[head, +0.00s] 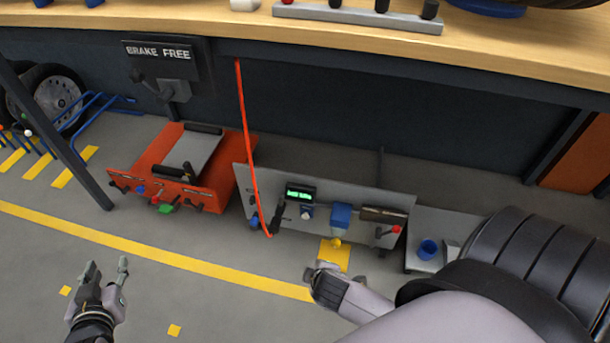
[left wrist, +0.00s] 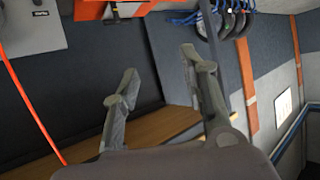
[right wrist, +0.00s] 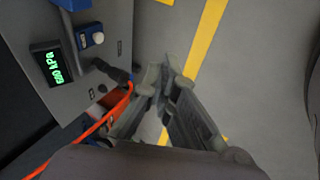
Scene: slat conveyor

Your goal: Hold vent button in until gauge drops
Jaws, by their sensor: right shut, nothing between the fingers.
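The gauge (head: 300,194) is a small dark box with green digits on the grey panel (head: 345,198). In the right wrist view the gauge (right wrist: 55,68) shows a kPa reading whose digits I cannot read surely. A round white button (head: 307,212) in a blue housing sits beside it; it also shows in the right wrist view (right wrist: 98,38). I cannot read a vent label. My right gripper (head: 322,272) is shut and empty, in front of the panel and apart from the button. My left gripper (head: 106,270) is open and empty over the floor at left.
A red hose (head: 246,130) hangs down to the panel's left part. An orange cart (head: 175,170) stands left of the panel, a grey stand with a blue cup (head: 428,250) right of it. The wooden bench top (head: 500,50) overhangs behind.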

